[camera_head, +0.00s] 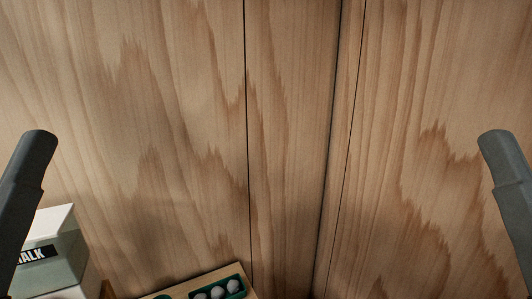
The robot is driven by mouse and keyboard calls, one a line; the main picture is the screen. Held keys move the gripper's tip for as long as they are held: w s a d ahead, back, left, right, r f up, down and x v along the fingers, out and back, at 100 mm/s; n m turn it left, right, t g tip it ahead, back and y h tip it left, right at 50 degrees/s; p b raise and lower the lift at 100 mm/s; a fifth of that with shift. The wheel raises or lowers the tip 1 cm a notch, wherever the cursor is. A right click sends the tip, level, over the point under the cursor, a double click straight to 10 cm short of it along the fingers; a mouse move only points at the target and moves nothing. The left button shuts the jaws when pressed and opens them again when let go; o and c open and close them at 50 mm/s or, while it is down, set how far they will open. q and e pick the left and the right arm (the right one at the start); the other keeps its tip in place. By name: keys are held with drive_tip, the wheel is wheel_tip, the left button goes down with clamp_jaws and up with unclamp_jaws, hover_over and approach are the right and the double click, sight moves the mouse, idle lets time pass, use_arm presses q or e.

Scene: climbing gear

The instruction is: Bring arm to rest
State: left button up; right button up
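A white and grey-green box marked with chalk lettering (62,240) stands at the lower left. A green tray (244,283) with several round pale balls (218,292) sits on a wooden board at the bottom. Wooden wall panels (180,120) meet in a corner behind.

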use_arm(q)
wheel_tip(320, 180, up, 7)
drive_tip(key=p, duration=0.3)
drive_tip(key=shift+p, duration=0.4)
use_arm(e)
wheel_tip(320, 180, up, 7)
idle(0.3)
